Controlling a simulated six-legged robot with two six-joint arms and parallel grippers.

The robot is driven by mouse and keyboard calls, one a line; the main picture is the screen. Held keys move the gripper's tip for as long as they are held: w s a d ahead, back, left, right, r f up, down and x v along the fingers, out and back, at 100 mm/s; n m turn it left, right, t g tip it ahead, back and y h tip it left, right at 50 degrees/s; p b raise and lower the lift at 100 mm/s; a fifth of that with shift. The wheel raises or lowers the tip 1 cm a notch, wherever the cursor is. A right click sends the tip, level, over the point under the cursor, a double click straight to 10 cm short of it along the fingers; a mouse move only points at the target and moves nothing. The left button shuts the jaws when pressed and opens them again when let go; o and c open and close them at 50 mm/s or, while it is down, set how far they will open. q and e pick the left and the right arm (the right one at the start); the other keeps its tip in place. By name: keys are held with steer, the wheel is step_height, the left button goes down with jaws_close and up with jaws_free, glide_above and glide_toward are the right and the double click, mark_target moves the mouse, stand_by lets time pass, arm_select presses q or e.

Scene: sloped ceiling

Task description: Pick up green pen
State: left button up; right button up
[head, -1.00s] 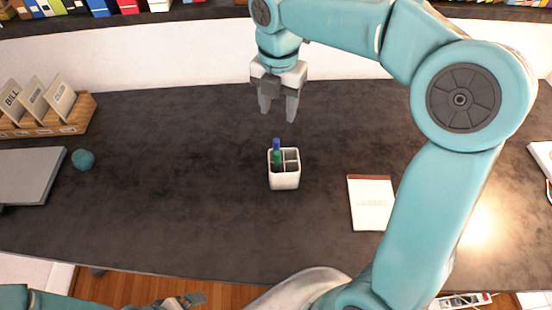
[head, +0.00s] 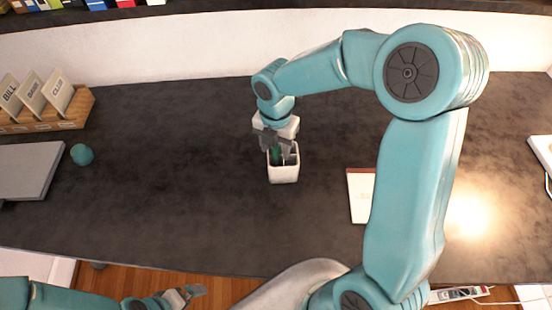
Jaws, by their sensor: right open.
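The green pen (head: 276,154) stands in the white pen holder (head: 284,173) on the dark desk. Only a short green part of it shows. My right gripper (head: 277,147) is open, pointing down at the holder, with its fingers at the holder's top around the pens. I cannot tell whether the fingers touch the green pen. The blue pen seen before is now hidden by the gripper. My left gripper (head: 190,293) is low at the bottom left, below the desk's front edge; its jaw state is unclear.
A notepad (head: 360,196) lies right of the holder, partly behind my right arm. A wooden card box (head: 75,110), a teal ball (head: 82,154) and a grey laptop-like slab (head: 30,168) are at the left. The desk (head: 180,190) around the holder is clear.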

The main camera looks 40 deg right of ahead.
steer(key=shift+f, duration=0.55)
steer(key=shift+r, duration=0.1)
steer(key=shift+c, duration=0.7)
jaws_close()
step_height(320, 180, up, 20)
